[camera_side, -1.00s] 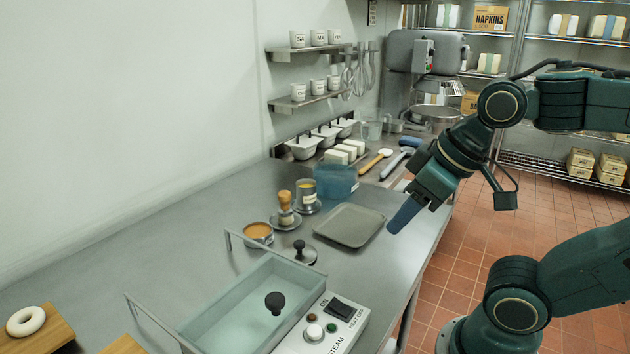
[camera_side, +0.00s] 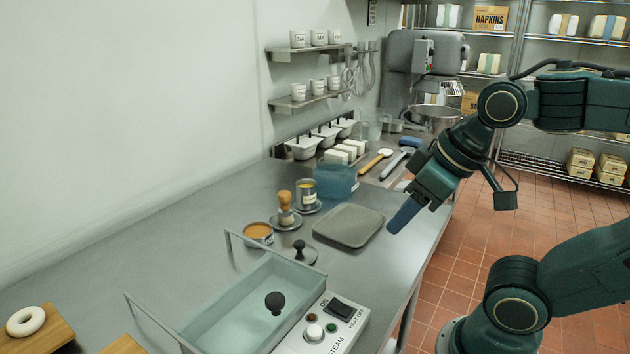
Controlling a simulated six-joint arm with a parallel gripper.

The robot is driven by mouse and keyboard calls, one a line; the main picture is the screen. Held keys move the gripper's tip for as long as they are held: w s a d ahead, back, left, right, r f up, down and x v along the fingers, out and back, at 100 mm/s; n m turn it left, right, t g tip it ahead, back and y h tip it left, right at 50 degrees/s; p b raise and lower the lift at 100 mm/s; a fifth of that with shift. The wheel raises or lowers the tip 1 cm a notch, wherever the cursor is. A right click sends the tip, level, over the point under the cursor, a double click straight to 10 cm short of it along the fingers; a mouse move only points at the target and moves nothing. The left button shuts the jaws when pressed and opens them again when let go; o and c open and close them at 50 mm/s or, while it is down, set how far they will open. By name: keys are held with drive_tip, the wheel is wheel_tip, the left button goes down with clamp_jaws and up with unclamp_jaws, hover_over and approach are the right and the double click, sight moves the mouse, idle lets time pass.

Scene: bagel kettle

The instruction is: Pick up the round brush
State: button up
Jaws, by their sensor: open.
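The round brush (camera_side: 286,207) stands upright with its wooden handle up, on a small dark saucer (camera_side: 297,220) on the steel counter. My gripper (camera_side: 404,214) is to the right of the brush, above the counter's right edge, pointing down and left. It is empty and well apart from the brush. From this side its fingers overlap, so the gap between them is hidden.
A grey tray (camera_side: 349,226) lies between the brush and my gripper. Close around the brush are a labelled cup (camera_side: 306,192), a bowl of orange-brown contents (camera_side: 258,233), a blue tub (camera_side: 336,180) and a black-knobbed lid (camera_side: 301,253). A glass-like kettle (camera_side: 245,298) stands in front.

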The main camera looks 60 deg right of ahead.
drive_tip(key=o, duration=0.3)
drive_tip(key=w+d+r+n+g, duration=0.1)
drive_tip(key=w+d+r+n, duration=0.15)
drive_tip(key=w, duration=0.75)
drive_tip(key=w+d+r+n+g, duration=0.1)
drive_tip(key=w+d+r+n, duration=0.15)
drive_tip(key=w, duration=0.65)
drive_tip(key=w+d+f+n+g, duration=0.1)
drive_tip(key=w+d+f+n, duration=0.1)
drive_tip(key=w+d+f, duration=0.3)
drive_tip(key=w+d+f+n+g+y, duration=0.1)
drive_tip(key=w+d+f, duration=0.4)
drive_tip(key=w, duration=0.6)
drive_tip(key=shift+d+n, duration=0.5)
drive_tip(key=shift+d, duration=0.65)
